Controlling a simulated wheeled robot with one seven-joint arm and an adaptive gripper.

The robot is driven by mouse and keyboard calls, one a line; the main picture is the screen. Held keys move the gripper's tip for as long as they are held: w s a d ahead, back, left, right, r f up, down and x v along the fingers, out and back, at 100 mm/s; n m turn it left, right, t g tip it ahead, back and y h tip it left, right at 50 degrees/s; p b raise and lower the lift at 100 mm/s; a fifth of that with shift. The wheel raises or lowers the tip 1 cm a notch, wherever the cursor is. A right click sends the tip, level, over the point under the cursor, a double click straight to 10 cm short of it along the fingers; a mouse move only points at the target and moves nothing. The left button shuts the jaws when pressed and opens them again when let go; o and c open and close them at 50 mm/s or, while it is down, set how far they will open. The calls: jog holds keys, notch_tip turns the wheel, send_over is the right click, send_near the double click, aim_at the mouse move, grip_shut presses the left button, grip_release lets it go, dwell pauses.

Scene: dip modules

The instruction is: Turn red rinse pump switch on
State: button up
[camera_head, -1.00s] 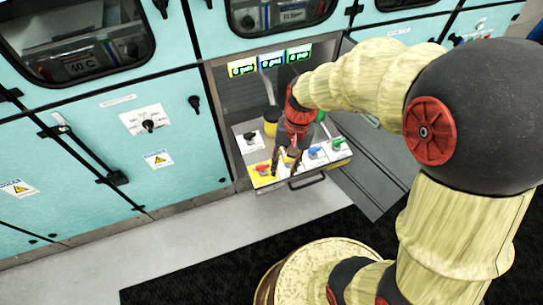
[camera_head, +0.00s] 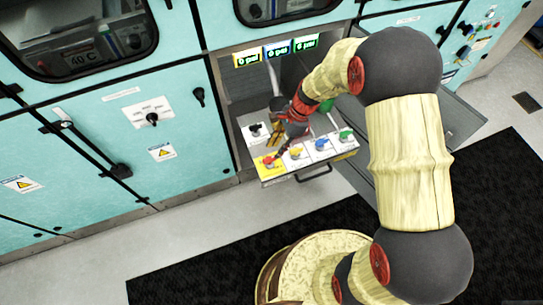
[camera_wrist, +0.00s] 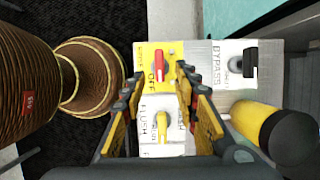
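The red switch (camera_wrist: 159,64) stands on a yellow plate with the word OFF beside it in the wrist view. In the head view, the red switch (camera_head: 269,160) is at the left front of the pulled-out drawer panel (camera_head: 298,166). My gripper (camera_wrist: 160,76) is open, with one fingertip on each side of the red switch in the wrist view. I cannot tell whether either finger touches it. In the head view, my gripper (camera_head: 279,150) is low over the panel, tilted, close behind the red switch. Its fingers are partly unclear there.
Beside the red switch are a yellow switch (camera_head: 295,153), a blue switch (camera_head: 321,145) and a green switch (camera_head: 345,135). A black bypass switch (camera_wrist: 249,63) and a yellow canister with a black end (camera_wrist: 262,125) are close by. A handle (camera_head: 315,173) sticks out in front.

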aim_at(270, 158)
jog(key=b+x, duration=0.1)
jog(key=x, duration=0.5)
jog(key=shift+b, duration=0.35)
jog(key=c, duration=0.4)
jog(key=c, duration=0.3)
grip_shut()
